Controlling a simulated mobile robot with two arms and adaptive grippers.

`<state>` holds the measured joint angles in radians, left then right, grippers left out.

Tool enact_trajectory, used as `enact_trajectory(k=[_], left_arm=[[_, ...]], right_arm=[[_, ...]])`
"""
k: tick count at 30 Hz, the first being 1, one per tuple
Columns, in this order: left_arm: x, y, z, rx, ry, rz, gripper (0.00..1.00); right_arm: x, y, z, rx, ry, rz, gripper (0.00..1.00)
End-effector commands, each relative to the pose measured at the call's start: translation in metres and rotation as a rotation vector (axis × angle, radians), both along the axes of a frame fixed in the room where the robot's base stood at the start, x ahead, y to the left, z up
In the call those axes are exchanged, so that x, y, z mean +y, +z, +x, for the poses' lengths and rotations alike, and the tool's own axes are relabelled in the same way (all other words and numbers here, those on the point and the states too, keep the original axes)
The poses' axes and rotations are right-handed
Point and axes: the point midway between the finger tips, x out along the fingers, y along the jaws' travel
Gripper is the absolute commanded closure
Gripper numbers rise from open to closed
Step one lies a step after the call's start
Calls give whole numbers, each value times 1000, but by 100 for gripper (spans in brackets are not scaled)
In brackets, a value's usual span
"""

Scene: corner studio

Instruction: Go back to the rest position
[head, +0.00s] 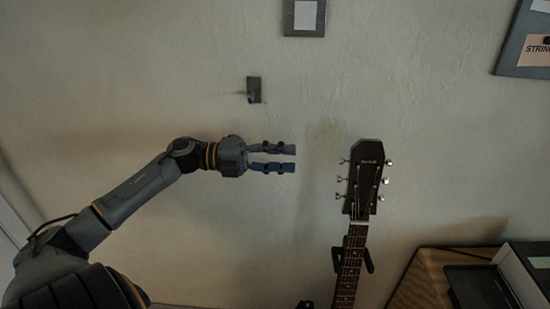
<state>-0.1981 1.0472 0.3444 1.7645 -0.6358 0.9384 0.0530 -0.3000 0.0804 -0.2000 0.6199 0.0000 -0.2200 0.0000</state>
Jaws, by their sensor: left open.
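My left gripper (284,158) is open and empty, reaching in from the left in front of the pale wall. Its fingers point right, toward the guitar's headstock, with a clear gap in the picture between them. The guitar (365,178) stands upright with its dark headstock, tuning pegs and upper neck in view; its body is out of view. My right gripper does not show.
A small dark wall hook or bracket (254,90) is above my left gripper. A framed piece (304,17) hangs at the top, and a dark board (522,45) at upper right. A wooden cabinet (424,284) with dark equipment stands at lower right.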

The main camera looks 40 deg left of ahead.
Motion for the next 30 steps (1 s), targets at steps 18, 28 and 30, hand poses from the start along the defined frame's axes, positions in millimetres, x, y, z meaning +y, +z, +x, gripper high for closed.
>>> enact_trajectory(k=[18, 28, 30], left_arm=[[13, 0, -10, 0, 0, 0, 60], [10, -5, -4, 5, 52, -63, 60], [7, -10, 2, 12, 116, -131, 60]], right_arm=[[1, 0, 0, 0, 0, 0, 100], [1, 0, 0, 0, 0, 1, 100], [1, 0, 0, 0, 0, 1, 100]])
